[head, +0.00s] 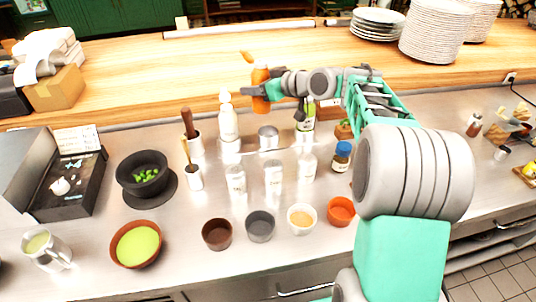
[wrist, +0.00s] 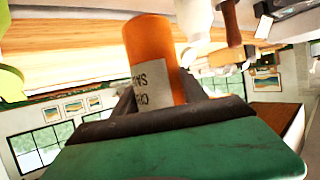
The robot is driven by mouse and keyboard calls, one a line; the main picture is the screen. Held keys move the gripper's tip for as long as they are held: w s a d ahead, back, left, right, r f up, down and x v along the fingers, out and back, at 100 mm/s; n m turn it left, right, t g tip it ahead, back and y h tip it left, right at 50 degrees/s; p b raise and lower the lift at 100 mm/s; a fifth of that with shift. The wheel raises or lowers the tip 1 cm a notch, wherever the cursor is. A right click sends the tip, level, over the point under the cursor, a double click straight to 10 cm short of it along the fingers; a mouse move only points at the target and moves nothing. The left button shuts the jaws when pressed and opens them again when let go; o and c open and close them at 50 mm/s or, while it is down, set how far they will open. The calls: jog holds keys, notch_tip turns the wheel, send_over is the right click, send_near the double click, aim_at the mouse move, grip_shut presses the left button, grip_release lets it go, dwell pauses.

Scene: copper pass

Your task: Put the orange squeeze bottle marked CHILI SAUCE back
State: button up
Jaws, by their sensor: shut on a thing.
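The orange squeeze bottle (head: 261,88) is held by my gripper (head: 262,92) in the head view, raised above the back of the steel counter, near the wooden ledge. In the wrist view the orange bottle (wrist: 152,52) sits between the jaws, with part of a pale label showing dark letters. My gripper (wrist: 165,105) is shut on it. The bottle looks about upright in the head view. Its lower end and the surface straight below it are partly hard to make out. A white squeeze bottle (head: 228,120) stands just left of it.
Shakers (head: 273,178), a blue-lidded jar (head: 342,156) and a dark green bottle (head: 305,118) crowd the counter below. Several small bowls (head: 260,226) line the front. A utensil holder (head: 192,145) stands left. Plates (head: 436,32) are stacked on the wooden ledge (head: 200,70), whose middle is mostly clear.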

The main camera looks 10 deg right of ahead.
jog(key=f, duration=0.4)
jog(key=d+f+n+g+y, duration=0.1)
jog(key=f, duration=0.4)
jog(key=w+d+f+n+b, duration=0.1)
jog(key=f, duration=0.3)
jog(key=shift+f+g+y, duration=0.2)
jog(key=shift+g+y, duration=0.1)
jog(key=shift+y, duration=0.1)
jog(key=o, duration=1)
jog(key=shift+r, duration=0.1)
jog(key=shift+r+p, duration=0.3)
jog(key=shift+p, duration=0.1)
jog(key=b+v, duration=0.1)
jog(key=v, duration=1)
jog(key=shift+s+d+b, duration=0.3)
jog(key=shift+s, duration=0.05)
